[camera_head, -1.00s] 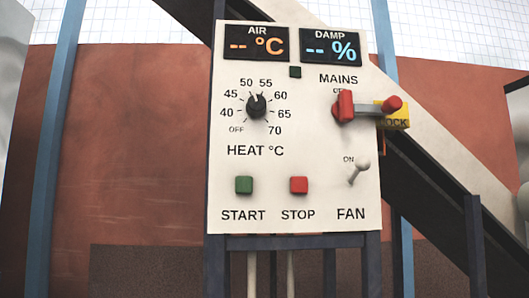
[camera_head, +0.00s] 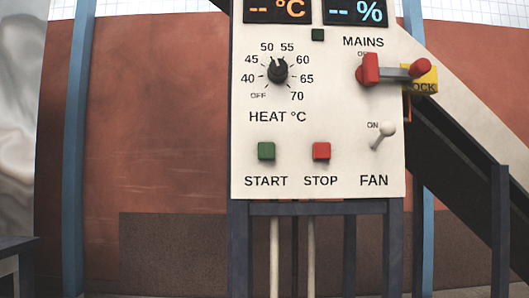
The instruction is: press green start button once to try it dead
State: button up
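The green START button (camera_head: 266,151) is a small square on the lower left of the white control panel (camera_head: 345,120). It is unlit. The red STOP button (camera_head: 321,151) sits to its right. The MAINS lever (camera_head: 395,72) has a red handle and lies sideways toward a yellow LOCK tag (camera_head: 421,79). The AIR display (camera_head: 277,11) and the DAMP display (camera_head: 355,12) show dashes. The small lamp (camera_head: 317,35) below them is dark green. My gripper is not in view.
The HEAT knob (camera_head: 277,72) points up near 50 to 55. The FAN toggle (camera_head: 383,135) tilts up to the right. The panel stands on a dark frame (camera_head: 238,250). A dark sloping beam (camera_head: 460,165) runs down to the right. A dark table edge (camera_head: 18,243) is at lower left.

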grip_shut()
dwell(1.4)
